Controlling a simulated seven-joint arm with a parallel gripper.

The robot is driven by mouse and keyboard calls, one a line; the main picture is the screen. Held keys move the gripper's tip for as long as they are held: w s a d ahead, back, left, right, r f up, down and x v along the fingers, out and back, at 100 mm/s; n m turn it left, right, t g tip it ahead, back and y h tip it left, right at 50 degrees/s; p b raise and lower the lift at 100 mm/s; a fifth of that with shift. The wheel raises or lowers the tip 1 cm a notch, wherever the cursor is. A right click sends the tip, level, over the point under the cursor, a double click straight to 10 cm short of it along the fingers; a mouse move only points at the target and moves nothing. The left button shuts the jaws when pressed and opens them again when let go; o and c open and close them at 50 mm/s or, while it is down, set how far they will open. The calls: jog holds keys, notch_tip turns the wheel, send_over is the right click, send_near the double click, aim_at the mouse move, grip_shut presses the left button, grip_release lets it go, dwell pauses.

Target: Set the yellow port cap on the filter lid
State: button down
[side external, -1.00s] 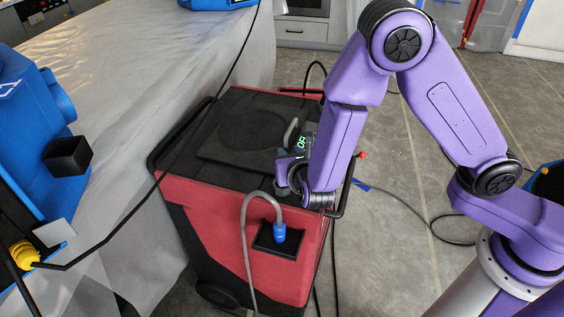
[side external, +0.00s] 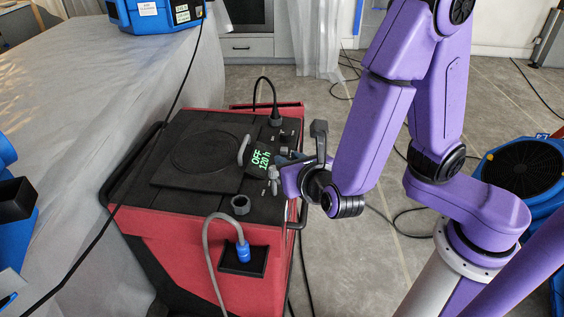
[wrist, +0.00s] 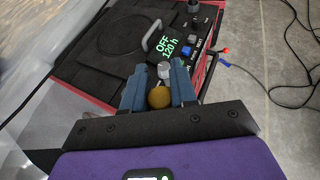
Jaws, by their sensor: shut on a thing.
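The yellow port cap (wrist: 159,97) is between the two blue fingers of my gripper (wrist: 157,84) in the wrist view, and my gripper is shut on it. In the side view my gripper (side external: 279,180) is by the right edge of the red machine's top, and the cap cannot be made out there. The filter lid (side external: 172,176) is a flat black square panel with a round disc and a grey handle (side external: 243,150). It lies left of my gripper. It also shows in the upper left of the wrist view (wrist: 99,65).
The display (side external: 260,158) reads OFF 120 h beside the lid. A dark ring-shaped fitting (side external: 240,204) stands near the front edge, above a blue hose connector (side external: 243,251). A grey knob (wrist: 163,74) is just beyond the cap. Blue machines stand around, and cables lie on the floor.

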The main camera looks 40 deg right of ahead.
jog(key=shift+s+d+r, duration=0.1)
jog(key=shift+s+r, duration=0.05)
jog(key=shift+s, duration=0.1)
